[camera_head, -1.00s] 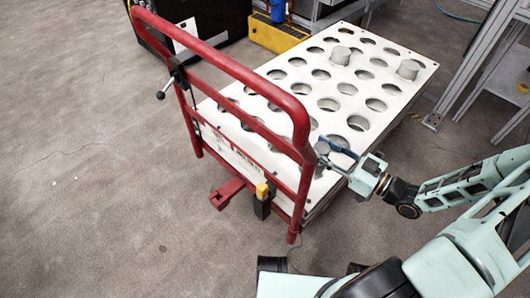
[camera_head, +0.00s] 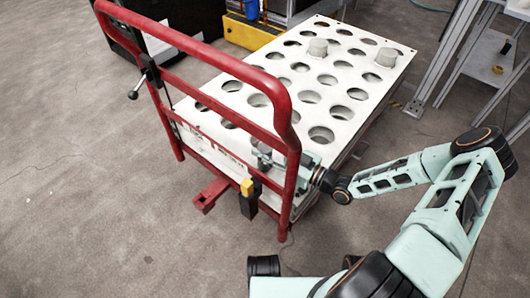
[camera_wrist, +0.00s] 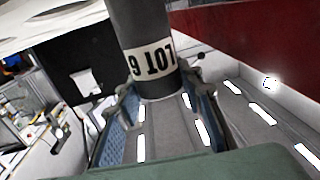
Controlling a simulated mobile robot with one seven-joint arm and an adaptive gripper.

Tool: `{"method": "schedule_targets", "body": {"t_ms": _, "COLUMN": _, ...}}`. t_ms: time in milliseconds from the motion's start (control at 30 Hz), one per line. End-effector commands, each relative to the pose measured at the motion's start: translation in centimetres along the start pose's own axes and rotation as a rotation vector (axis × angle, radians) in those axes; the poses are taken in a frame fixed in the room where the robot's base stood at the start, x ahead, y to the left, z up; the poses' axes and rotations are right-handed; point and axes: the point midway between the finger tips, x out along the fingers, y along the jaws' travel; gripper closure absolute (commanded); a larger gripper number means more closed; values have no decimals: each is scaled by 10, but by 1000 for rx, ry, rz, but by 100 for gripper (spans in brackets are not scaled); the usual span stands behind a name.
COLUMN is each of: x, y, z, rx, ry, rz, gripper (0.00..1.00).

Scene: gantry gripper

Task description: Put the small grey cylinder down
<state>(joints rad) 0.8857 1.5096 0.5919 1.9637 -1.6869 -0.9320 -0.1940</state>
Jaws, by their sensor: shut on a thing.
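My gripper (camera_head: 277,158) is at the near end of the white holed plate (camera_head: 372,98), close behind the red rail of the cart. It is shut on the small grey cylinder (camera_wrist: 142,25). In the wrist view the cylinder stands up between the blue-sided fingers (camera_wrist: 155,120), with a pale label reading "LOT 6" upside down. In the head view the cylinder (camera_head: 264,149) is small and partly hidden by the red rail. I cannot tell whether its base touches the plate.
The red cart handle (camera_head: 280,95) rises in front of the plate. Two other grey cylinders (camera_head: 317,46) (camera_head: 386,57) stand at the plate's far side. Several round holes are empty. A metal frame (camera_head: 440,60) stands at the right. Floor is open at the left.

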Motion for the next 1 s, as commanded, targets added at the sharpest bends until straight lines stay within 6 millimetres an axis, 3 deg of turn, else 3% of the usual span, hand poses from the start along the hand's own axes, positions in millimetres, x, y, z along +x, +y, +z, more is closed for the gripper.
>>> {"method": "schedule_targets", "body": {"t_ms": 67, "x": 0, "y": 0, "z": 10, "rx": -1, "ry": 5, "rz": 0, "gripper": 100}}
{"method": "schedule_targets", "body": {"t_ms": 333, "x": 0, "y": 0, "z": 9, "rx": -2, "ry": 5, "rz": -1, "gripper": 100}}
{"method": "schedule_targets", "body": {"t_ms": 900, "x": 0, "y": -1, "z": 26, "rx": -1, "ry": -4, "rz": -2, "gripper": 100}}
{"method": "schedule_targets", "body": {"t_ms": 933, "x": 0, "y": -1, "z": 29, "rx": 0, "ry": -8, "rz": -2, "gripper": 62}}
{"method": "schedule_targets", "body": {"t_ms": 1000, "x": 0, "y": -1, "z": 30, "rx": -1, "ry": -9, "rz": -1, "gripper": 54}}
